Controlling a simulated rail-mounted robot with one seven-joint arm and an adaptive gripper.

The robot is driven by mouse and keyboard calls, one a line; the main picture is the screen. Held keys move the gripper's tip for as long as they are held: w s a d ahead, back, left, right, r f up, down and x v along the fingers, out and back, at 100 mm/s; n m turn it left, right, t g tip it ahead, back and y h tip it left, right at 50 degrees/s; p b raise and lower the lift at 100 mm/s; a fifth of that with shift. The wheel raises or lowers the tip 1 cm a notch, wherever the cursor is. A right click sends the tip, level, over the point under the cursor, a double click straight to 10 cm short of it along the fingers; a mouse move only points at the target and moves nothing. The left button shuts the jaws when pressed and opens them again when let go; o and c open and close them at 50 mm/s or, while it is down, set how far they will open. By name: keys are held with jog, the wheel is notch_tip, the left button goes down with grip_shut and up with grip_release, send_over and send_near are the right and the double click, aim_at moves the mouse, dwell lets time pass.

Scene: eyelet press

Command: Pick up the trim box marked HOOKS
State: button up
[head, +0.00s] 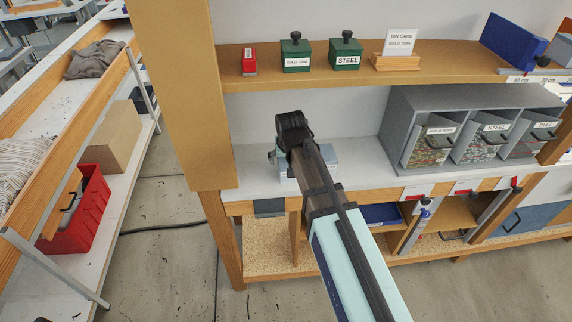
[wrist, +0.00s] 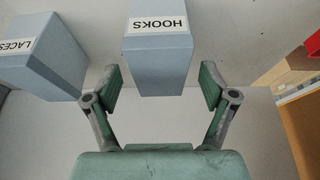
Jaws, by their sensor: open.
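The trim box marked HOOKS (wrist: 160,62) is a light blue-grey box in the wrist view, its label upside down. My gripper (wrist: 160,80) is open, with one finger on each side of the near end of this box and a visible gap at both sides. I cannot tell how far the fingers reach down beside it. A similar box marked LACES (wrist: 42,55) stands to the left. In the head view a light blue-grey box (head: 324,157) shows partly behind my arm on the worktop. Its label is hidden there.
The shelf (head: 370,76) above the worktop (head: 365,178) carries a red box, green STEEL and GOLD TONE containers and a bin card. A grey rack (head: 394,119) with several bins stands to the right. A wooden post (head: 187,90) rises at the left.

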jog(key=shift+x, duration=0.85)
jog(key=c, duration=1.3)
jog(key=shift+s+r, duration=0.1)
jog(key=shift+c, duration=0.2)
